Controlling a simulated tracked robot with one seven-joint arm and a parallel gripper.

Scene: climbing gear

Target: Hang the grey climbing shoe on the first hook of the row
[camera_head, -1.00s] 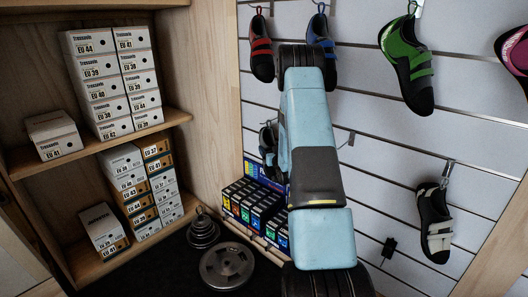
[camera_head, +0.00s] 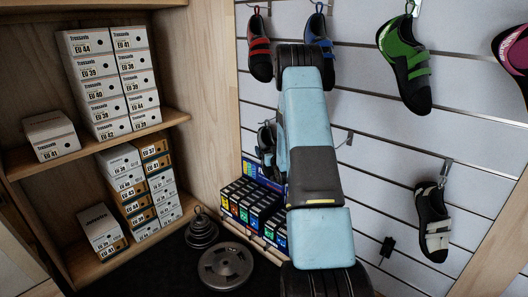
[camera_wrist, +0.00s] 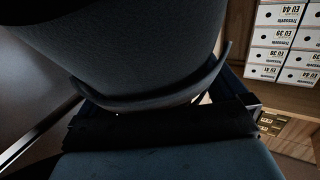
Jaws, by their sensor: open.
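A dark shoe (camera_head: 265,138), partly hidden behind my arm, hangs against the slatted wall left of my forearm. It may be the grey climbing shoe; its colour is hard to tell, and whether a hook bears it is hidden. My gripper is hidden behind my arm in the head view. In the wrist view my gripper (camera_wrist: 160,115) is open, in shadow at close range. A large grey rounded surface with a dark curved rim (camera_wrist: 150,95) fills the upper middle there, perhaps the shoe; I cannot tell whether they touch. A bare hook (camera_head: 348,139) sticks out right of my arm.
A black-and-white shoe (camera_head: 433,222) hangs lower right. Red (camera_head: 260,50), blue (camera_head: 317,42) and green (camera_head: 405,65) shoes hang above. Small boxes (camera_head: 250,208) stand below the wall, weight plates (camera_head: 226,266) on the floor. Shoeboxes (camera_head: 110,80) fill the left shelves.

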